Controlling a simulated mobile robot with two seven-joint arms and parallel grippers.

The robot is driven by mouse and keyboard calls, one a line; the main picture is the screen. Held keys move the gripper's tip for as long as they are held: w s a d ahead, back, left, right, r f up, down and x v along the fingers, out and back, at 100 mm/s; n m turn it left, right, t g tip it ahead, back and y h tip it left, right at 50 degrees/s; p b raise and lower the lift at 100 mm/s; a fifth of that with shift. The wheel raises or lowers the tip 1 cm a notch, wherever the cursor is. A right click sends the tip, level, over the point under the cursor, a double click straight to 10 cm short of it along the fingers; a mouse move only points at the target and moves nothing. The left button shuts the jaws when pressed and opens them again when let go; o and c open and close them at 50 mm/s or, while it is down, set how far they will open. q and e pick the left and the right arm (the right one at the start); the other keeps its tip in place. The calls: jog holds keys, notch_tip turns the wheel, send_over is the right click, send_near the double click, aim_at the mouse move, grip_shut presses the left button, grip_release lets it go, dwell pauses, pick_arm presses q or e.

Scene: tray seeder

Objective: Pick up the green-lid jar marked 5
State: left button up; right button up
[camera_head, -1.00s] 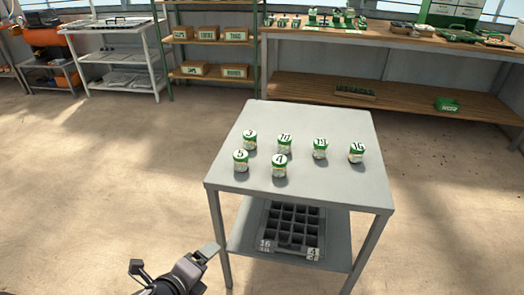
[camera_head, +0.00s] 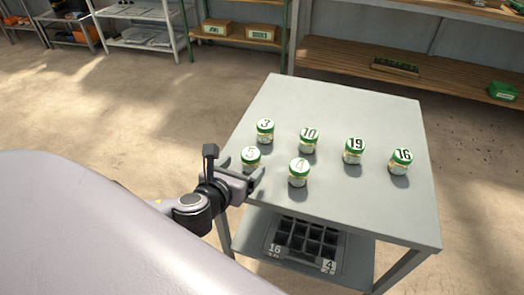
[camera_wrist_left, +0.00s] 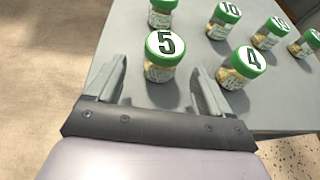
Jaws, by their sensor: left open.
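The green-lid jar marked 5 (camera_head: 251,158) stands upright on the grey table (camera_head: 345,105), near its left front part. In the left wrist view the jar marked 5 (camera_wrist_left: 164,55) stands just beyond and between the fingertips, its label and lid clear. My left gripper (camera_head: 243,177) is open and empty at the table's left edge, just in front of jar 5. In the left wrist view my left gripper (camera_wrist_left: 160,92) shows both fingers spread wide. The gripper partly hides the lower part of jar 5 in the head view. My right gripper is not in view.
Jar 4 (camera_head: 299,172) stands close to the right of jar 5, and jar 3 (camera_head: 265,131) just behind it. Jars 10 (camera_head: 309,141), 19 (camera_head: 354,151) and 16 (camera_head: 400,161) stand farther right. A dark compartment tray (camera_head: 305,245) sits on the lower shelf.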

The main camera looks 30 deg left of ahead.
aim_at(254, 156)
pick_arm(q)
jog(key=shift+w+a+f, duration=0.1)
jog(key=shift+w+f, duration=0.05)
jog(key=shift+w, duration=0.45)
jog(key=shift+b+x, duration=0.55)
jog(key=shift+x, duration=2.45)
jog(key=shift+w, duration=0.1)
jog(key=c, duration=1.1)
